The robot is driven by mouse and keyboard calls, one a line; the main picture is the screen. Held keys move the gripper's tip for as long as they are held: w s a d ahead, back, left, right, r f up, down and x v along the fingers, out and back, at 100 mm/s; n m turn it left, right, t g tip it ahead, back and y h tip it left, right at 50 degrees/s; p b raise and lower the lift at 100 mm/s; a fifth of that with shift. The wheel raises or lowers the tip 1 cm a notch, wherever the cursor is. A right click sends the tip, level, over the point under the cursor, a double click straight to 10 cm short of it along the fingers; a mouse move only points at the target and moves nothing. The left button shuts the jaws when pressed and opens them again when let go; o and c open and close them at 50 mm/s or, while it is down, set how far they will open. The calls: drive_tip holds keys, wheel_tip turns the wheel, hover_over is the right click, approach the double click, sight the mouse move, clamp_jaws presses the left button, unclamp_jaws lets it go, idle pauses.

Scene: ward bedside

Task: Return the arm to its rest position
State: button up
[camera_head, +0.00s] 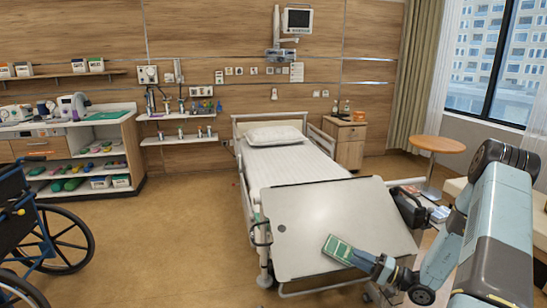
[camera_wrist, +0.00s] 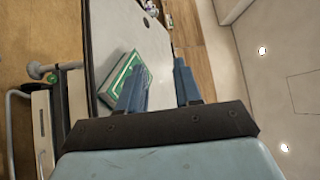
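My gripper (camera_head: 364,259) is at the front right of the overbed table (camera_head: 315,215), low beside a green box with a white-edged top (camera_head: 338,246). In the wrist view my gripper (camera_wrist: 158,68) has its two blue fingers well apart, with nothing seen between them. The green box (camera_wrist: 120,78) lies on the table top to the left, partly behind the left finger. Whether finger and box touch cannot be told. My arm reaches in from the right of the head view.
A bed (camera_head: 288,160) stands behind the table. A wheelchair (camera_head: 45,235) is at the left, a round table (camera_head: 438,145) at the right. A dark case (camera_head: 411,208) is beside the overbed table. Floor between wheelchair and bed is clear.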

drive_tip(key=s+a+r+n+g+h, duration=0.2)
drive_tip(key=s+a+r+g, duration=0.15)
drive_tip(key=r, duration=0.35)
drive_tip(key=s+a+r+n+g+h, duration=0.2)
drive_tip(key=s+a+r+g, duration=0.1)
drive_tip(key=s+r+g, duration=0.3)
drive_tip(key=s+a+r+n+g+h, duration=0.3)
drive_tip(key=r, duration=0.6)
drive_tip(key=s+d+r+m+t+h, duration=0.2)
drive_tip(key=s+r+t+h, duration=0.6)
drive_tip(key=s+r, duration=0.8)
drive_tip(key=shift+s+d+r+h, duration=0.25)
drive_tip(key=shift+d+h, duration=0.35)
drive_tip(key=shift+h, duration=0.4)
